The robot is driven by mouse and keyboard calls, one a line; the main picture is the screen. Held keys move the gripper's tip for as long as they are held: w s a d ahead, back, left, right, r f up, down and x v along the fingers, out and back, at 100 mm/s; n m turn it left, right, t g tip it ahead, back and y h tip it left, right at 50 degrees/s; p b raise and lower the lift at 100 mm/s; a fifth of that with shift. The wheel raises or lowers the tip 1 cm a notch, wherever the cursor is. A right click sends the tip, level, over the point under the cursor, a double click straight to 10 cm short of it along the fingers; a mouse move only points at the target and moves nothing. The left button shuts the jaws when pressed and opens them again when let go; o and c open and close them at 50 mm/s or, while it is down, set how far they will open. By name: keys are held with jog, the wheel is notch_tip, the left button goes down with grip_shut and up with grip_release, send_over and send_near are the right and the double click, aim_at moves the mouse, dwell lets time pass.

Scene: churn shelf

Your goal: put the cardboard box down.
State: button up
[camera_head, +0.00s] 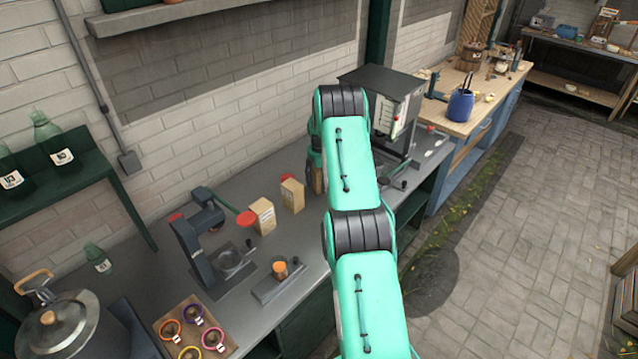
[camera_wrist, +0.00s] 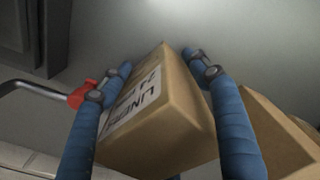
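In the wrist view, a cardboard box (camera_wrist: 160,115) with a white printed label sits between the two blue fingers of my gripper (camera_wrist: 160,80). The fingers lie against its opposite sides, so the gripper looks shut on it. The grey counter (camera_wrist: 150,25) is beyond the box; I cannot tell whether the box touches it. In the head view, my arm hides most of the gripper, and a small brown patch of the box (camera_head: 317,181) shows at the arm's left edge, over the counter (camera_head: 215,185).
Two other cardboard boxes (camera_head: 262,216) (camera_head: 292,195) stand to the left; one box also shows close to the right finger (camera_wrist: 280,135). A dark machine (camera_head: 385,95) stands right of the gripper. A red-tipped lever (camera_wrist: 82,94) is near the left finger. A brick wall (camera_head: 240,110) runs behind.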

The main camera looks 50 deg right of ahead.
jog(key=shift+o, duration=0.4)
jog(key=shift+r, duration=0.1)
notch_tip(320, 180, up, 12)
jog(key=shift+r, duration=0.1)
dwell(0.5)
dwell(0.5)
